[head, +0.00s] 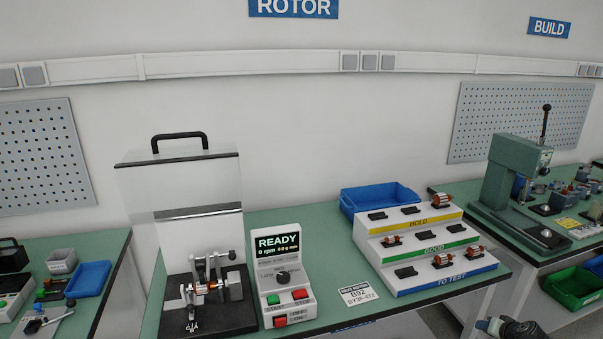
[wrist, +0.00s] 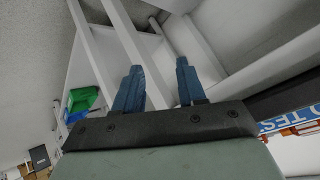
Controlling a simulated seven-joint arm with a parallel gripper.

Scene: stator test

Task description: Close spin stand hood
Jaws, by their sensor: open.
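The spin stand hood (head: 181,183) is a clear box with a black handle (head: 179,138) on top. It stands raised and open behind the spin stand (head: 208,295), which has a black base on the green bench at the left. In the head view, only a part of my arm shows at the bottom right edge, far from the hood. In the wrist view, my gripper (wrist: 158,88) has two blue fingers apart with nothing between them. The hood is not in the wrist view.
A control box (head: 283,279) reading READY stands right of the spin stand. A stepped rack (head: 425,247) with several rotors and a blue bin (head: 379,198) stand further right. A green press (head: 517,180) is on the right bench. Bench legs and a green bin (wrist: 82,98) show in the wrist view.

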